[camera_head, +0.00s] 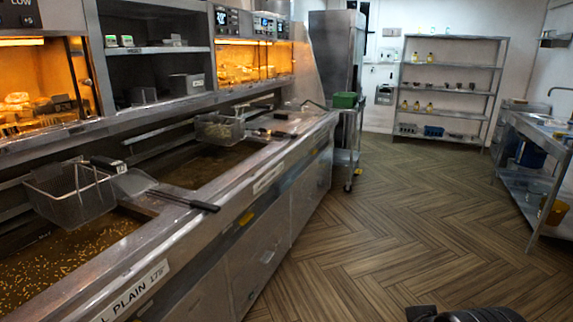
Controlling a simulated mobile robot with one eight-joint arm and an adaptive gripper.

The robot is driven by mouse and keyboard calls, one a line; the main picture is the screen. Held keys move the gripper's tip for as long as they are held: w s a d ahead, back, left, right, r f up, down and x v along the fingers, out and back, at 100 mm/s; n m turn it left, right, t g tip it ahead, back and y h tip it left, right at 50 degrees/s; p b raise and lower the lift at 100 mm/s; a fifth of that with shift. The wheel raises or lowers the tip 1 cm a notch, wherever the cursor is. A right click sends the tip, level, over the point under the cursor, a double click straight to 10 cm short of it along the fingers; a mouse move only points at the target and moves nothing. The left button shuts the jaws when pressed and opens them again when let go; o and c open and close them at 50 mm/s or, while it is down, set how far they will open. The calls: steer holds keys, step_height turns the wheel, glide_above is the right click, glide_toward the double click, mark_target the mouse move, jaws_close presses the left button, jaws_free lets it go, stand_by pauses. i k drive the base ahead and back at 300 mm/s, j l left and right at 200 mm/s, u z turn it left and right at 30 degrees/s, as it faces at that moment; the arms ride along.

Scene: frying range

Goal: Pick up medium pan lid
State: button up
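I cannot make out a medium pan lid for certain. A flat grey metal piece with a long dark handle (185,201) lies across the divider between two fryer wells at left; I cannot tell whether it is a lid or a scoop. A smaller dark-handled utensil (272,133) lies farther along the fryer top. A black part of my arm, perhaps my gripper (465,314), shows at the bottom edge, right of centre, over the floor. Its fingertips are hidden below the frame, and nothing held is visible.
Wire baskets (70,195) (219,130) hang over the oil wells of the long fryer counter (240,210). A trolley with a green bin (345,100) stands at its far end. Shelves (448,66) stand at back, a steel table (535,130) at right. The wooden floor between is clear.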

mark_target(281, 117)
steer(key=i+z, duration=0.15)
steer(key=i, duration=2.85)
steer(key=i+l+u, duration=0.15)
steer(key=i, duration=0.6)
steer(key=i+l, duration=0.15)
steer(key=i, duration=0.6)
steer(key=i+l+u, duration=0.1)
steer(key=i+u, duration=0.25)
steer(key=i+l+u, duration=0.3)
steer(key=i, duration=0.25)
